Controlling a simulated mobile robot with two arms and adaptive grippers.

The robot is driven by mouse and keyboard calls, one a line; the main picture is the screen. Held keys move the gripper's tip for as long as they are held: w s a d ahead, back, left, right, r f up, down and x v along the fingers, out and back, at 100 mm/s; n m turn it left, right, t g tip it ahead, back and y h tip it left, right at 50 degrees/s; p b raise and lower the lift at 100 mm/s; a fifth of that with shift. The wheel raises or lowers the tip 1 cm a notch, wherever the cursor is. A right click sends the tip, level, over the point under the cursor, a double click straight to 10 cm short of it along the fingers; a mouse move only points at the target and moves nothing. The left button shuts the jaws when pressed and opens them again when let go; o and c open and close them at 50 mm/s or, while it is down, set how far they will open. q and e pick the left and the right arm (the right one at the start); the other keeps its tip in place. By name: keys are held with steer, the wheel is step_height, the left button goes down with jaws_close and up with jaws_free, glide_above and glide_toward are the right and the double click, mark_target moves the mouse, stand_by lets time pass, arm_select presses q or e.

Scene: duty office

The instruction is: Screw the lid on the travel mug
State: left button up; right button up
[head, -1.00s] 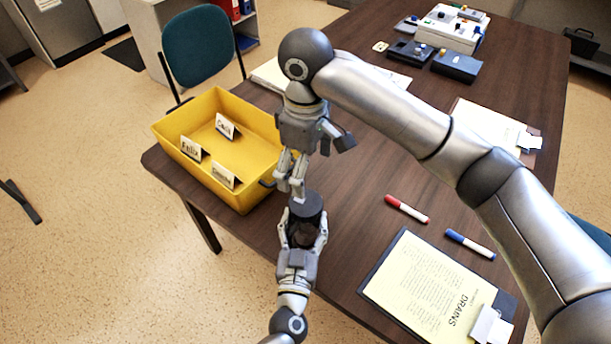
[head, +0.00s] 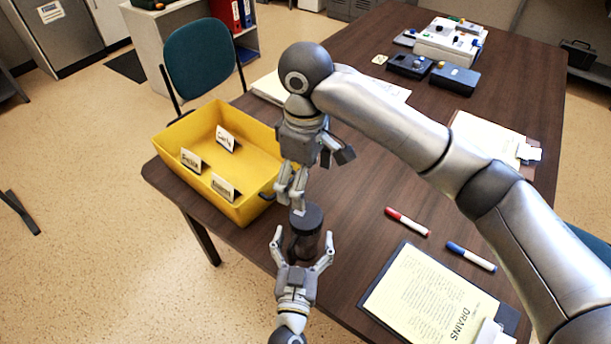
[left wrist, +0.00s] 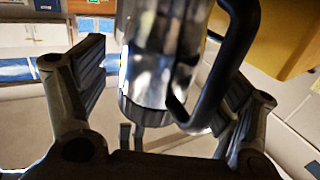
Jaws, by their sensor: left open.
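The travel mug (head: 305,246) stands upright at the table's near edge, with its dark lid (head: 309,217) on top. I cannot tell how tightly the lid sits. My left gripper (head: 303,240) is open, its fingers apart on both sides of the mug. In the left wrist view the mug's shiny metal body (left wrist: 165,50) and black handle (left wrist: 222,65) show between the spread fingers. My right gripper (head: 292,203) points down at the lid from above, its fingers close together. Whether they grip the lid is too small to tell.
A yellow bin (head: 245,206) with name cards stands left of the mug. A red marker (head: 407,222), a blue marker (head: 470,257) and a clipboard (head: 425,300) lie to the right. A device with knobs (head: 449,42) is at the far end. The table between is mostly clear.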

arm_select(q)
steer(key=s+a, duration=0.1)
steer(key=s, duration=1)
steer(key=shift+a, duration=0.3)
steer(key=shift+s, duration=0.1)
